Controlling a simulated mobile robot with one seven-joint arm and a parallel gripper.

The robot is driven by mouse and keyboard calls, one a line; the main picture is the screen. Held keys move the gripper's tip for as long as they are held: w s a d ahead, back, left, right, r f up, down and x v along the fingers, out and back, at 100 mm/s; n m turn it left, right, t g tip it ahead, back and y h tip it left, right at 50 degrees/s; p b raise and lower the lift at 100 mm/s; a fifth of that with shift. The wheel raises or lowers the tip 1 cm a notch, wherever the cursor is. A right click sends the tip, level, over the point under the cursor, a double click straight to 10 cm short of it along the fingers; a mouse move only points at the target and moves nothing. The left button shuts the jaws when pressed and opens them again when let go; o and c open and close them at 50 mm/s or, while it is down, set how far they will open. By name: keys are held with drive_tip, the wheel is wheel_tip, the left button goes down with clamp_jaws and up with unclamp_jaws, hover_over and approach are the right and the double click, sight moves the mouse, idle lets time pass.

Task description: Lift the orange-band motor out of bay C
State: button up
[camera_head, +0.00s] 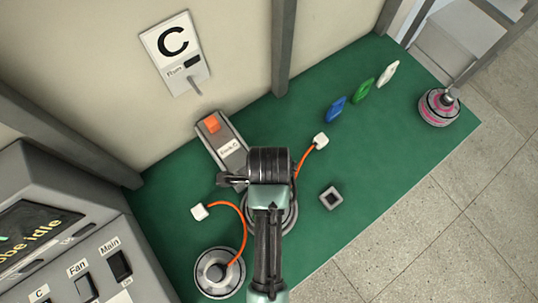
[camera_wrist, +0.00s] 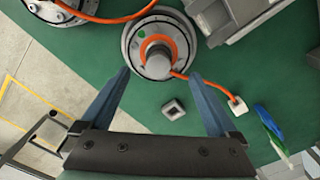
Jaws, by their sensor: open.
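The orange-band motor (camera_wrist: 136,50) is a round grey hub with an orange ring around its shaft and a green dot on its face. It stands on the green mat in the wrist view, with an orange cable to a white plug (camera_wrist: 237,106). In the head view my arm hides most of this motor (camera_head: 291,218). The bay C sign (camera_head: 173,45) is on the wall behind. My gripper (camera_wrist: 159,73) is open and empty. In the wrist picture its fingertips lie either side of the motor's near edge, apart from it; their height cannot be told.
A second motor (camera_head: 218,272) with an orange cable stands at the front left. A pink-banded motor (camera_head: 439,107) stands at the right. A small square block (camera_head: 330,197), coloured tags (camera_head: 336,109) and a grey switch box (camera_head: 222,143) are on the mat. A control console (camera_head: 70,230) is at left.

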wheel_tip(320, 180, down, 3)
drive_tip(key=shift+r, duration=0.1)
drive_tip(key=shift+s+f+p, duration=0.15)
drive_tip(key=shift+f+p, duration=0.35)
drive_tip(key=shift+f, duration=2.15)
drive_tip(key=shift+c, duration=0.3)
clamp_jaws()
drive_tip(key=shift+r, duration=0.15)
